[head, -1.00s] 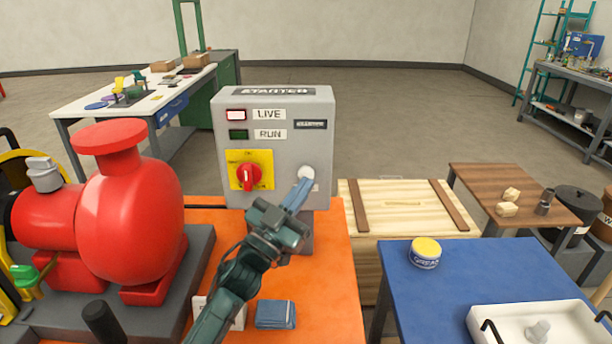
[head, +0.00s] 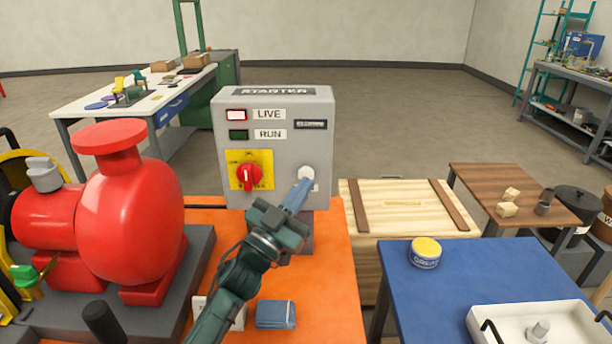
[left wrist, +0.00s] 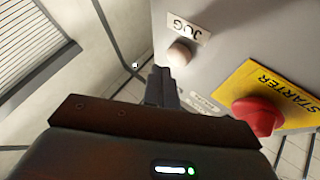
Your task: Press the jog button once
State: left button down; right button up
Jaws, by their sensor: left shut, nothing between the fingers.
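The jog button is a round white knob (head: 306,174) low on the right of the grey starter box (head: 288,145). In the left wrist view the white jog button (left wrist: 180,53) sits under a label reading JOG. My left gripper (head: 300,192) is shut and empty, its blue fingers pointing up at the button from just below. In the left wrist view the shut fingertips (left wrist: 160,76) are close beside the button; I cannot tell whether they touch it. My right gripper is not in view.
A red rotary switch (head: 249,176) on a yellow plate is left of the button; it also shows in the wrist view (left wrist: 258,115). A red pump (head: 130,220) stands left of my arm. A wooden crate (head: 405,212) and blue table (head: 480,280) are to the right.

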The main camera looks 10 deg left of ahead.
pick_arm(q)
jog(key=shift+w, duration=0.1)
jog(key=shift+w+a, duration=0.1)
jog(key=shift+w, duration=0.25)
dwell(0.4)
jog(key=shift+w+a, duration=0.1)
jog(key=shift+w, duration=0.35)
dwell(0.4)
jog(key=shift+s, duration=0.15)
jog(key=shift+s+d, duration=0.2)
jog(key=shift+s, duration=0.55)
